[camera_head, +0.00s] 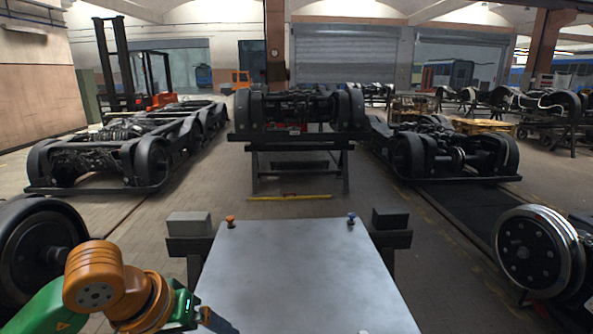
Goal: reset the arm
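My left arm comes in at the lower left, with orange joints and green links. A dark part at its end, which looks like my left gripper (218,322), is at the bottom edge, over the left front side of the grey metal table (300,275). Its fingers are not clear, so I cannot tell whether it is open or shut. My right arm and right gripper are not in view.
The table top is bare except for a small orange item (230,221) and a small blue item (351,218) at its far corners. A wheel (40,250) stands left, another wheel (538,250) right. A bogie (300,108) stands on a stand behind.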

